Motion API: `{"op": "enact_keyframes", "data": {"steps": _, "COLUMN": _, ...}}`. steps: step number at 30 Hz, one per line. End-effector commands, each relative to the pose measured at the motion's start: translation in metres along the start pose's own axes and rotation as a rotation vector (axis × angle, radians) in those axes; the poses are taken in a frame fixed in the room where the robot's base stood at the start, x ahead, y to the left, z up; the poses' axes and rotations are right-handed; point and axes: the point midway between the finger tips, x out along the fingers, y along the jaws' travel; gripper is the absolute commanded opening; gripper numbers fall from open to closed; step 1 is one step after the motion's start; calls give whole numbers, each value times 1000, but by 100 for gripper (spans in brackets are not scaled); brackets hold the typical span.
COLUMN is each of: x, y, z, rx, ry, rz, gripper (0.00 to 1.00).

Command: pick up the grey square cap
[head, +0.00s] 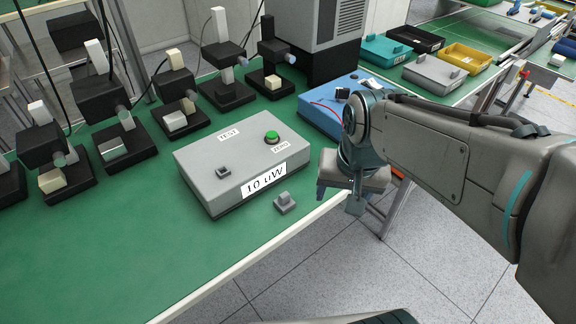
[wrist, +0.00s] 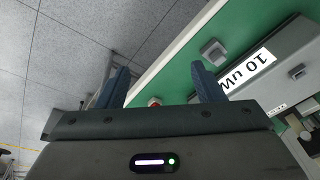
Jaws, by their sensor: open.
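The grey square cap (head: 285,203) lies on the green bench top, in front of the grey test box and close to the bench's front edge. It has a small raised block on a square base. It also shows in the wrist view (wrist: 213,50), beyond the fingers and nearer the right one. My gripper (head: 338,198) is to the right of the cap in the head view, near the bench edge, apart from it. In the wrist view my gripper (wrist: 163,82) has its two blue fingers wide apart, with nothing between them.
The grey test box (head: 205,180) has a "10 uW" label, a green button and a small grey square piece (head: 224,172) on top. A blue box (head: 322,112) stands behind my arm. Several black fixtures line the back. The front left of the bench (head: 120,250) is clear.

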Motion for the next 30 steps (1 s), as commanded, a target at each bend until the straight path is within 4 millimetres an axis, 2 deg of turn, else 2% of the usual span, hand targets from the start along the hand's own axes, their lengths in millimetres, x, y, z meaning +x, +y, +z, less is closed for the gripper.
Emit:
{"op": "enact_keyframes", "data": {"steps": 1, "x": -2, "y": -14, "z": -10, "rx": 58, "ry": -29, "rz": -4, "gripper": 61}}
{"op": "enact_keyframes", "data": {"steps": 7, "x": -5, "y": -63, "z": -44, "rx": 391, "ry": -117, "rz": 35, "gripper": 61}}
{"op": "enact_keyframes", "data": {"steps": 12, "x": -3, "y": -99, "z": -62, "rx": 615, "ry": -143, "rz": 99, "gripper": 61}}
{"op": "enact_keyframes", "data": {"steps": 15, "x": -1, "y": -113, "z": -66, "rx": 698, "ry": -144, "rz": 128, "gripper": 61}}
{"op": "enact_keyframes", "data": {"steps": 20, "x": 6, "y": -121, "z": -68, "rx": 758, "ry": -142, "rz": 148, "gripper": 61}}
{"op": "enact_keyframes", "data": {"steps": 30, "x": 68, "y": -116, "z": -56, "rx": 763, "ry": -143, "rz": 151, "gripper": 61}}
